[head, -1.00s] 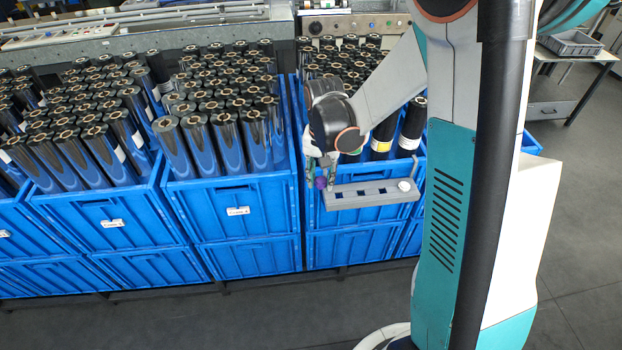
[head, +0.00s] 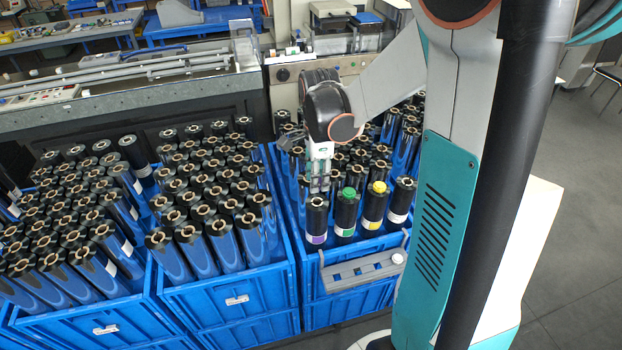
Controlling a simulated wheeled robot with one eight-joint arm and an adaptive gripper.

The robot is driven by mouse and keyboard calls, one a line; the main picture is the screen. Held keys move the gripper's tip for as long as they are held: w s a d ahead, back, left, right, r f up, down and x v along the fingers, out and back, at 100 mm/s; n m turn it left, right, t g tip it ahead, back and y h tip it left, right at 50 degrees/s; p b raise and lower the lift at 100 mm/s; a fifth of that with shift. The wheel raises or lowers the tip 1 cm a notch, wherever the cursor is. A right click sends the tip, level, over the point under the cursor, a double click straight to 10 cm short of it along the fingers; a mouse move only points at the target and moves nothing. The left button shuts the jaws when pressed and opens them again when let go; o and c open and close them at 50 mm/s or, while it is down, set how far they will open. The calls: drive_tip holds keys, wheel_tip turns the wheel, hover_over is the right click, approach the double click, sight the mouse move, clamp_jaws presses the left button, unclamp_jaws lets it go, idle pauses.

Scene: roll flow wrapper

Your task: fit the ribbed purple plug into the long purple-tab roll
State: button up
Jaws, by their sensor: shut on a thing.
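The purple-tab roll (head: 316,226) is a dark upright roll at the front left of the right-hand blue crate, with a purple band low on its side. Its top end shows no plug. My gripper (head: 319,186) points down just above or behind the top of this roll; the exact gap cannot be told from this view. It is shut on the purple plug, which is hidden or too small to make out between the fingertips.
Beside it stand a roll with a green cap (head: 347,193), one with a yellow cap (head: 377,187) and a white-tab roll (head: 400,200). A grey holder (head: 345,277) hangs on the crate front with a white plug (head: 398,259). Other rolls crowd the blue crates.

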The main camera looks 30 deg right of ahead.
drive_tip(key=shift+f+b, duration=1.95)
drive_tip(key=shift+f, duration=0.9)
drive_tip(key=shift+f+b, duration=0.6)
drive_tip(key=shift+b, duration=0.15)
drive_tip(key=o, duration=0.4)
drive_tip(key=shift+o, duration=0.2)
drive_tip(key=shift+r, duration=0.1)
drive_tip(key=shift+r+p, duration=3.65)
drive_tip(key=shift+r, duration=1.8)
